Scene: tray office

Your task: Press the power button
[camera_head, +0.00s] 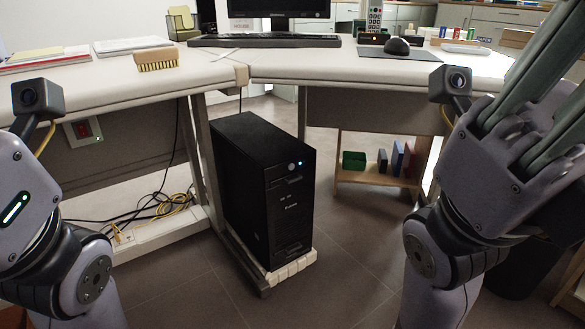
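A black computer tower (250,190) stands upright under the desk, near the middle of the view. Its front faces right and towards me. A small round button (291,166) shows near the top of that front, with a small blue-white light (300,163) beside it. My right gripper (540,80) is at the upper right, well apart from the tower. Its long grey-green fingers run out of the picture, so their tips are hidden. My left arm is at the left edge, and its gripper is outside the picture.
The tower rests on a pale low stand (290,272) beside a desk leg. A red switch (83,129) is on the left desk's panel. A small shelf (375,178) stands behind right. The floor before the tower is clear.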

